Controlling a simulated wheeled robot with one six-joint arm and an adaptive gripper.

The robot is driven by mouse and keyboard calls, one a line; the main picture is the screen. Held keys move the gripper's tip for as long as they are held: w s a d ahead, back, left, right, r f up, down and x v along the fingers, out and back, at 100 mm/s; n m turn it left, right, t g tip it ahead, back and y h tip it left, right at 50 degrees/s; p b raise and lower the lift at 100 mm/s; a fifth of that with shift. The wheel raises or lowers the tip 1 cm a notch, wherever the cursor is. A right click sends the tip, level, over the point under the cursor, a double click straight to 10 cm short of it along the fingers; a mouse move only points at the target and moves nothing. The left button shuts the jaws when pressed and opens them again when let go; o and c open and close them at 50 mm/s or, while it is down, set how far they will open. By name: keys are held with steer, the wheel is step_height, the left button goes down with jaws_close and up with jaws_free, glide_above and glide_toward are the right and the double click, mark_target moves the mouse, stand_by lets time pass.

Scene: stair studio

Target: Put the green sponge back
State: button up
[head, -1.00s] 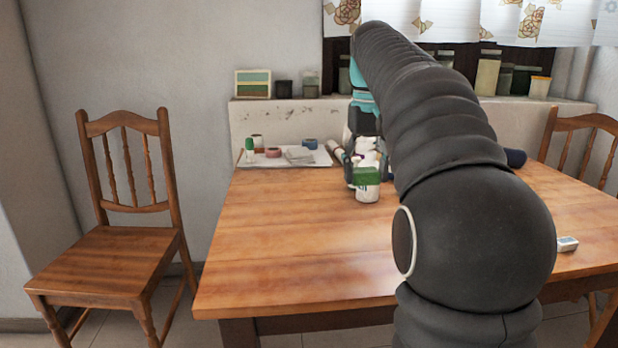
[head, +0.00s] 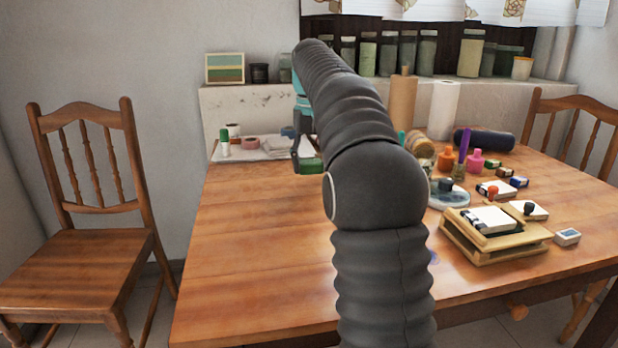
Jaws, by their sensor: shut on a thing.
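The green sponge (head: 312,165) shows as a small green block at the tip of my gripper (head: 305,154), near the back left of the table. My gripper is shut on it. The fingers are small and partly dark against the wall, and my arm covers what lies to their right. The sponge is at the right end of a pale tray (head: 217,154); I cannot tell whether it touches the tray or table.
The tray holds a green-capped bottle (head: 224,146), a pink roll (head: 250,143) and a folded cloth (head: 281,145). Several bottles, paper rolls, stamps and a wooden box (head: 495,250) crowd the right side. The table's front left is clear. Chairs stand at both sides.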

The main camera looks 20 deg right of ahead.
mark_target(309, 189)
steer(key=shift+w+f, duration=0.4)
steer(key=shift+w, duration=0.05)
steer(key=shift+f+b, duration=0.6)
steer(key=shift+f, duration=1.3)
steer(key=o, duration=1.1)
steer(key=shift+f, duration=0.1)
step_height(309, 189, up, 12)
steer(key=p, duration=0.3)
steer(key=shift+p, duration=0.35)
steer(key=shift+s, duration=0.1)
